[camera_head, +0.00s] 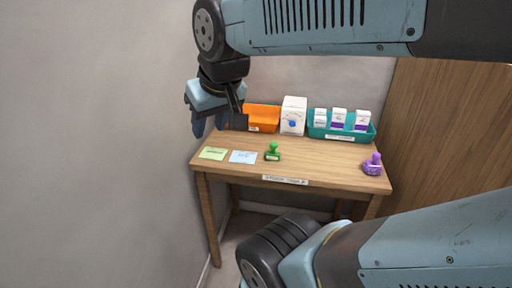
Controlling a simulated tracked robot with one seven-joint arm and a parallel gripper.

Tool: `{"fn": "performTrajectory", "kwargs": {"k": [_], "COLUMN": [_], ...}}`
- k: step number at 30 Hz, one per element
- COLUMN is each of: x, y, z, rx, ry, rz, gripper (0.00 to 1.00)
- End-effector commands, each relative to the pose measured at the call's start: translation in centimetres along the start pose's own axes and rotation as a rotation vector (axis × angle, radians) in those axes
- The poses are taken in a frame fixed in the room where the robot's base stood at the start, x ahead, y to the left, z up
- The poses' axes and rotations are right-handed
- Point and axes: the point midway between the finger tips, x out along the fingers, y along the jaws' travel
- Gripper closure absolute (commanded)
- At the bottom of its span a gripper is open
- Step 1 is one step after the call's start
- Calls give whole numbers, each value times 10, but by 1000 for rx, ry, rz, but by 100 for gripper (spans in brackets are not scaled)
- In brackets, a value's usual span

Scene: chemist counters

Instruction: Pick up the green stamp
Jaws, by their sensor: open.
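The green stamp (272,152) stands upright on the wooden table (325,166), near the middle of its front half. My gripper (216,126) is at the upper left of the table, above and left of the stamp and apart from it. It is open, and I see nothing held in it. Its fingers overlap the view of the table's back left corner. The stamp is fully in view.
A green card (213,153) and a blue card (243,157) lie left of the stamp. A purple stamp (373,164) stands at the right edge. An orange tray (263,117), a white box (293,115) and a teal tray (342,134) with small boxes line the back. A wall borders the left.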

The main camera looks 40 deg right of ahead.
Motion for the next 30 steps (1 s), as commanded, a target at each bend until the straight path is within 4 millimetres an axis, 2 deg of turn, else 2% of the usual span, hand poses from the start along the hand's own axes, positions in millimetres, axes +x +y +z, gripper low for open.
{"fn": "performTrajectory", "kwargs": {"k": [6, 12, 14, 22, 30], "x": [0, 4, 10, 51, 102], "y": [0, -5, -12, -31, -20], "z": [0, -8, -15, -69, -124], "rx": [0, 30, 59, 287, 576], "ry": [0, 5, 10, 60, 126], "rz": [0, -6, -13, -63, -106], "gripper": [56, 37, 37, 37, 37]}}
